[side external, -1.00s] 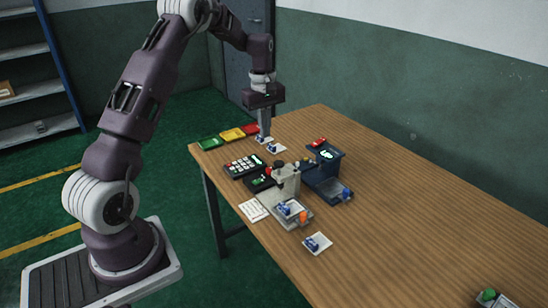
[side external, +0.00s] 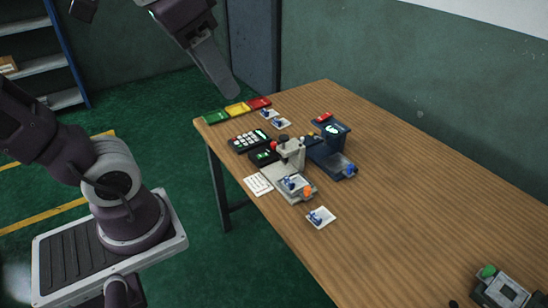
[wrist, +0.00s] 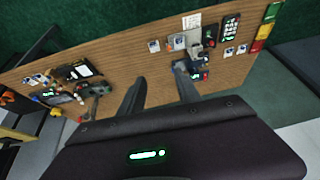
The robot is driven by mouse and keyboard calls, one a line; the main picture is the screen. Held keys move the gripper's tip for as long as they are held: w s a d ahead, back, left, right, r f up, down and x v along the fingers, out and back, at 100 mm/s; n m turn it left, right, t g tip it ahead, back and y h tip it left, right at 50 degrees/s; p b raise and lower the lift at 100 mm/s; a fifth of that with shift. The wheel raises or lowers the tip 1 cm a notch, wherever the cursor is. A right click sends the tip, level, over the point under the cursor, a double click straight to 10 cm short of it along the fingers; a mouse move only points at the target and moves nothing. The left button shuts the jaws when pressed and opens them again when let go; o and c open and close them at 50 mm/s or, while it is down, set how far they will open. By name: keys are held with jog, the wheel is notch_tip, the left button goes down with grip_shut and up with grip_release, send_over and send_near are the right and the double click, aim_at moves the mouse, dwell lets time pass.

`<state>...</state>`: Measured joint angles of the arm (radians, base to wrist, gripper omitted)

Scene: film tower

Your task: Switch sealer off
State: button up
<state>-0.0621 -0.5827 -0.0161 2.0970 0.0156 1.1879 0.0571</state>
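No label shows which machine is the sealer. A dark blue machine (side external: 333,132) with a green-lit display, a red part behind it and a blue knob in front stands mid-table. It also shows in the wrist view (wrist: 200,64). Left of it is a grey press (side external: 290,152) with a red knob and an orange knob; a small dark box (side external: 263,157) with a green light is beside it. My gripper (side external: 226,88) is high above the table's far left, clear of everything. In the wrist view its fingers (wrist: 160,72) are apart with nothing between them.
A keypad (side external: 249,140), green, yellow and red trays (side external: 238,109), and a few white cards with blue parts (side external: 321,217) lie near the machines. A grey device (side external: 503,291) with a green knob is at lower right. The table's right half (side external: 420,190) is mostly bare.

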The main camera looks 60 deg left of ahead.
jog(key=w+a+r+g, duration=0.1)
jog(key=w+a+r, duration=0.2)
jog(key=w, duration=0.3)
jog(key=w+a+r+g, duration=0.1)
jog(key=w+a+r, duration=0.15)
jog(key=w, duration=0.35)
jog(key=g, duration=0.3)
send_over(264, 155)
notch_tip(264, 155, down, 9)
jog(key=shift+h, duration=0.3)
notch_tip(264, 155, down, 38)
jog(key=shift+w+f, duration=0.1)
jog(key=shift+f, duration=0.1)
grip_shut()
